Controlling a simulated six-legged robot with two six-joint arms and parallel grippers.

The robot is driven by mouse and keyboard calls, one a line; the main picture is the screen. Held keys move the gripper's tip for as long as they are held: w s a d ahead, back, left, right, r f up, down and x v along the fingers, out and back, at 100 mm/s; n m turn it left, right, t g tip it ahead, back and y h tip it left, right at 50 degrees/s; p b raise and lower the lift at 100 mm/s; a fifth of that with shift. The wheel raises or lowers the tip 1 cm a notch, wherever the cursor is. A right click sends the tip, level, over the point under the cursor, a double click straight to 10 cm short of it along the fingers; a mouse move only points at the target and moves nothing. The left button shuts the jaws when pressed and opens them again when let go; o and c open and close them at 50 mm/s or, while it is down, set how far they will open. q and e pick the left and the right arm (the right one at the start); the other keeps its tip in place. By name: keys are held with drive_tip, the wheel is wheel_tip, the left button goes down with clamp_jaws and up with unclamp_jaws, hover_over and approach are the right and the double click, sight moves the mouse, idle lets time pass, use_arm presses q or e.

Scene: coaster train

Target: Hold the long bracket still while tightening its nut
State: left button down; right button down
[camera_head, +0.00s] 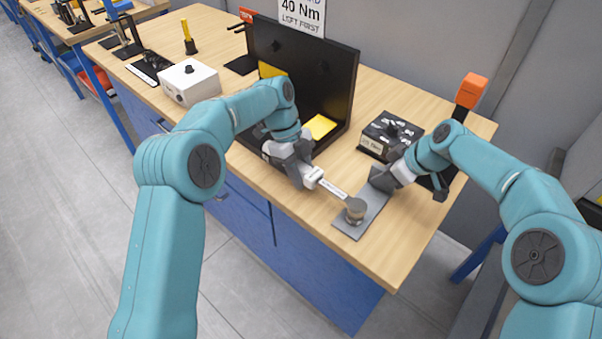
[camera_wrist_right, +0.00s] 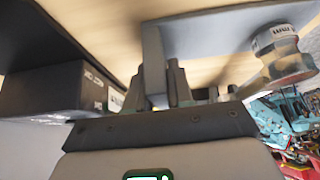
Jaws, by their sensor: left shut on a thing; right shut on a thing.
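The long bracket (camera_head: 347,224) is a flat grey plate lying near the table's front right edge. In the right wrist view its plate (camera_wrist_right: 215,32) shows with an upright flange. My right gripper (camera_head: 384,180) is shut on that flange; the fingers (camera_wrist_right: 158,88) sit on either side of it. My left gripper (camera_head: 308,176) is shut on a wrench (camera_head: 333,189) with a pale handle and metal shaft. The wrench's round head (camera_head: 355,208) stands over the bracket's near end and also shows in the right wrist view (camera_wrist_right: 283,55). The nut is hidden under or inside the head.
A black box (camera_head: 372,149) with small parts on top stands behind my right gripper. A black panel (camera_head: 318,62) with a yellow pad (camera_head: 320,126) stands behind my left gripper. A white box (camera_head: 188,82) is further left. The table's front edge is close to the bracket.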

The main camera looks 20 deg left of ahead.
sight(307, 165)
use_arm(q)
drive_tip(key=shift+w+d+m, duration=0.2)
drive_tip(key=shift+w+m, duration=0.1)
drive_tip(key=shift+w, duration=0.1)
drive_tip(key=shift+r, duration=0.15)
drive_tip(key=shift+r, duration=2.3)
